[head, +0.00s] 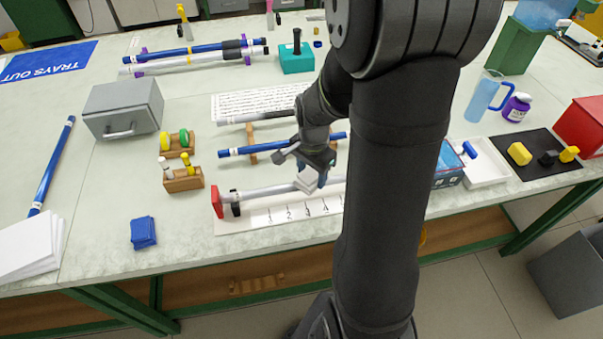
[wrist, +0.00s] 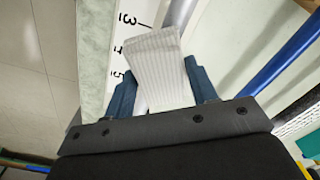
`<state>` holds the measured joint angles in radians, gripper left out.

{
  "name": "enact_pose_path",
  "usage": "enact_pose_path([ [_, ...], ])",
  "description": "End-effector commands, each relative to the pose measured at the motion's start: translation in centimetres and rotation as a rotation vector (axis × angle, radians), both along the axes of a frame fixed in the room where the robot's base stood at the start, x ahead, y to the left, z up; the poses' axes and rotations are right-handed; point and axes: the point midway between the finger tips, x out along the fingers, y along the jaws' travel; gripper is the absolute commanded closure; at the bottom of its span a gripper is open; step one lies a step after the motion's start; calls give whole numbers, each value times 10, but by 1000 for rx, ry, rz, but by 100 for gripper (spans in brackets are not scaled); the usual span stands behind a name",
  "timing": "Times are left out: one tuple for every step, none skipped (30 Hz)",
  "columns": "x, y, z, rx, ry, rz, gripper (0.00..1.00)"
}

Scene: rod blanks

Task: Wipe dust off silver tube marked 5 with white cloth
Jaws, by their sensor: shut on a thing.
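My gripper (head: 322,168) is shut on a folded white cloth (head: 307,182), which hangs from the fingertips over the silver tube (head: 265,190) at the table's front. In the wrist view the ribbed cloth (wrist: 155,70) sits between my two blue fingers, and part of the silver tube (wrist: 180,12) shows beyond it. The cloth overlaps the tube there; I cannot tell if they touch. A white strip (head: 262,218) with printed numbers runs along the tube; 3, 4 and 5 show in the wrist view (wrist: 124,60). My arm hides the tube's right part. No dust can be made out.
A red stop (head: 217,203) and a black support (head: 235,207) stand at the tube's left end. A blue tube (head: 240,151) and a grey tube (head: 252,117) lie behind. A blue folded cloth (head: 143,232) lies at the front left. Free table lies around it.

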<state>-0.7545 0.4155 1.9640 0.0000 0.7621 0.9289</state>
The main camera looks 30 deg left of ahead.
Motion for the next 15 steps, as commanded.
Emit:
enact_pose_path([
  [4,-4,0,0,0,-4,69],
  [6,-6,0,0,0,-4,69],
  [8,-8,0,0,0,-3,69],
  [10,-10,0,0,0,-3,69],
  [12,-12,0,0,0,-4,69],
  [15,-15,0,0,0,-4,69],
  [16,-17,0,0,0,-3,69],
  [18,-18,0,0,0,-3,69],
  [21,-21,0,0,0,-4,69],
  [23,-23,0,0,0,-4,69],
  [25,-25,0,0,0,-3,69],
  [28,-27,0,0,0,-3,69],
  [29,-29,0,0,0,-4,69],
  [31,-31,0,0,0,-4,69],
  [34,-34,0,0,0,-3,69],
])
